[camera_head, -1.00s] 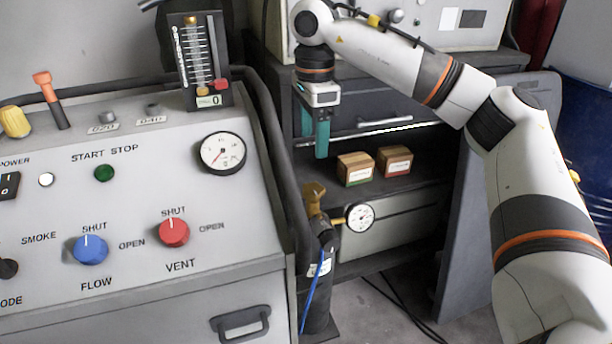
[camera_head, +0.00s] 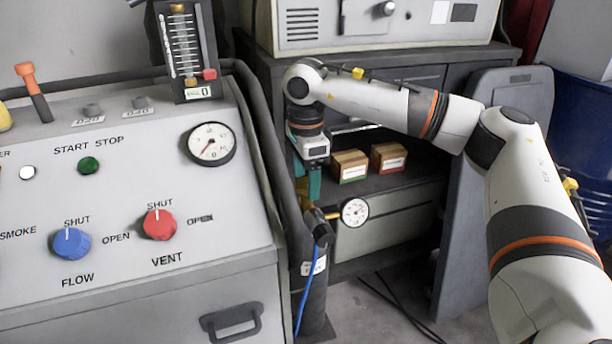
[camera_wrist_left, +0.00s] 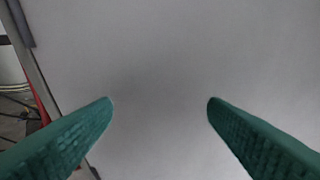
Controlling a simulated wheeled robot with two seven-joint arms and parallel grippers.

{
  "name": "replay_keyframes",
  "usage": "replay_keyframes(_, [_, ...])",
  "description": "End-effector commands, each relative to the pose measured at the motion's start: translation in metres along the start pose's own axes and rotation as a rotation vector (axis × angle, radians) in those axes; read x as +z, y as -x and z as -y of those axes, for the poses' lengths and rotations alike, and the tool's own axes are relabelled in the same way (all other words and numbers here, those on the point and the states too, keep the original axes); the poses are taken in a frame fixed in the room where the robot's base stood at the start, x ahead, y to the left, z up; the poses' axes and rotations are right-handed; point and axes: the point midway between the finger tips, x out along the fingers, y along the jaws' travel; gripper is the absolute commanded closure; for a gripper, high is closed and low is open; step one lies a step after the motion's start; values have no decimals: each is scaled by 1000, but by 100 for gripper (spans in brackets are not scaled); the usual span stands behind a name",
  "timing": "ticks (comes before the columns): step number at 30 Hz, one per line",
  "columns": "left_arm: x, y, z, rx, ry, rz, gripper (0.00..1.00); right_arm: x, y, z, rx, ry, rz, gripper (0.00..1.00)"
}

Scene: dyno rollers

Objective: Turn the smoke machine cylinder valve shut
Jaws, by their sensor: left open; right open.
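The smoke machine's dark cylinder (camera_head: 314,295) stands upright beside the right side of the machine. Its brass valve (camera_head: 311,213) is at the top, mostly covered by my right gripper. A small round gauge (camera_head: 354,212) sticks out to the right of the valve, and a blue hose runs down the cylinder. My right gripper (camera_head: 308,202) points down with its green fingers at the valve's top; I cannot tell whether they touch it. It is open. My left gripper is out of the head view; in the left wrist view it (camera_wrist_left: 160,105) is open and empty before a plain grey surface.
The machine's sloped panel (camera_head: 120,215) with knobs and a dial is left of the cylinder, edged by a dark rail (camera_head: 262,140). Two small boxes (camera_head: 389,158) sit on the cabinet shelf behind. A grey panel (camera_head: 455,220) stands right; cables lie on the floor.

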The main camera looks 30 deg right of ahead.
Motion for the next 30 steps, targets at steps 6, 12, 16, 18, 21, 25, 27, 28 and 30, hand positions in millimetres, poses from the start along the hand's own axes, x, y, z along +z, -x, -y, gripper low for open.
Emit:
replay_keyframes(6, [0, 0, 0, 0, 0, -1, 32, 0, 0, 0, 0, 0, 0, 51])
replay_keyframes(12, [0, 0, 0, 1, 0, -2, 32, 0, 0, 0, 0, 0, 0, 76])
replay_keyframes(16, [-1, 0, 0, 1, 0, -10, 32, 0, 1, 0, 0, -8, 0, 76])
replay_keyframes(18, [-3, 1, -1, 1, 0, -29, 32, 0, 1, 0, 0, -20, 0, 76])
replay_keyframes(21, [-15, 4, -2, 5, 0, -101, 32, 0, 2, 0, 0, -53, 0, 76])
replay_keyframes(25, [-32, 12, -5, 12, 0, -220, 32, 0, 2, 0, -1, -125, -1, 76])
replay_keyframes(27, [-45, 19, -7, 18, 1, -304, 32, 0, 2, 0, -2, -177, 0, 76])
replay_keyframes(28, [-50, 22, -8, 20, 1, -344, 32, 0, 3, 0, -1, -201, 0, 76])
replay_keyframes(30, [-64, 32, -11, 27, 2, -442, 32, 0, 3, 0, -2, -261, 0, 76])
